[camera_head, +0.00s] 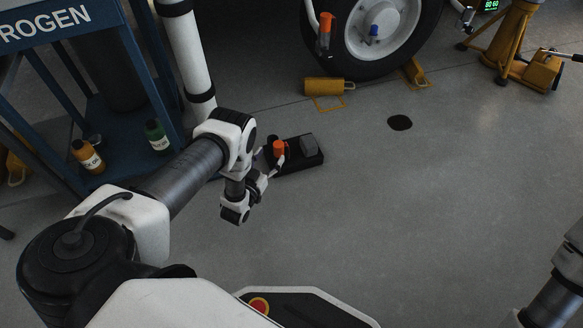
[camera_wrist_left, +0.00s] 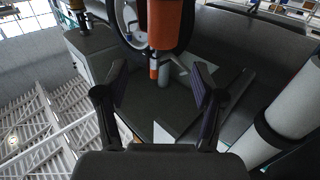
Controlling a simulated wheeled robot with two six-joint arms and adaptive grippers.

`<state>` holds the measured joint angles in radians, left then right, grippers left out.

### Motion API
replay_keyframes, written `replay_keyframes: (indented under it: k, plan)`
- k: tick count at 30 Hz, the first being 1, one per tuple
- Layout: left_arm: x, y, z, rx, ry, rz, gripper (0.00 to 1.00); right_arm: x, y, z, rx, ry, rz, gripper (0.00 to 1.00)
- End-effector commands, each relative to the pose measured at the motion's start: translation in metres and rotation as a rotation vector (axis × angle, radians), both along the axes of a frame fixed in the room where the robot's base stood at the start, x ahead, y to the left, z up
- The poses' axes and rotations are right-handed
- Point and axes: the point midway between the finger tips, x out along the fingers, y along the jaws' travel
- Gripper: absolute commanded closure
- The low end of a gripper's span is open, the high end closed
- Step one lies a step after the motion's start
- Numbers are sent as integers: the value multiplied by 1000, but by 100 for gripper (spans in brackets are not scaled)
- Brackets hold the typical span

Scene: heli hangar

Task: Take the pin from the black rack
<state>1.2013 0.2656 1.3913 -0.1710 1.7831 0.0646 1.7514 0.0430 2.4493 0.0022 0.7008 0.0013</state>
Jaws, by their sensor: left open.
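The black rack (camera_head: 311,160) lies on the floor near the middle of the head view, with a grey block (camera_head: 308,143) on its right part. A short orange piece, which looks like the pin (camera_head: 279,147), stands at its left part. My left gripper (camera_head: 271,158) is beside that piece, partly hiding the rack's left end. In the left wrist view its two fingers (camera_wrist_left: 159,70) are apart, with nothing clamped between them. An orange cylinder (camera_wrist_left: 166,25) with a narrower lower end shows ahead, above the finger gap; I cannot tell whether it is the pin. My right gripper is out of view.
A blue cart (camera_head: 85,15) with bottles stands at the left. A large wheel (camera_head: 385,25) is behind the rack, with a yellow chock (camera_head: 324,86) at its foot. A yellow jack (camera_head: 517,45) stands at the upper right. The floor right of the rack is clear.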

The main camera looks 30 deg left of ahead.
Motion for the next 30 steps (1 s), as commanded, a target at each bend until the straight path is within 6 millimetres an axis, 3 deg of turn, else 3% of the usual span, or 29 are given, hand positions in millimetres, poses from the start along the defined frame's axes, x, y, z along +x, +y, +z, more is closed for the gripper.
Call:
replay_keyframes:
  k: [1,3,8,15,18,25,30]
  plan:
    - [-4,1,-21,0,9,1,32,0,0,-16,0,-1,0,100]
    - [-6,1,-26,1,16,0,32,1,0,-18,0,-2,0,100]
    - [14,2,-25,0,17,0,32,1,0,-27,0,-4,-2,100]
    - [54,7,-27,0,16,1,32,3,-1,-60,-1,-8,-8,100]
    - [66,8,-24,0,18,0,32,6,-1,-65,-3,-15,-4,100]
    - [69,8,-20,-1,21,0,32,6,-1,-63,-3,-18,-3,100]
    - [69,8,-20,-1,21,0,92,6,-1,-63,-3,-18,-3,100]
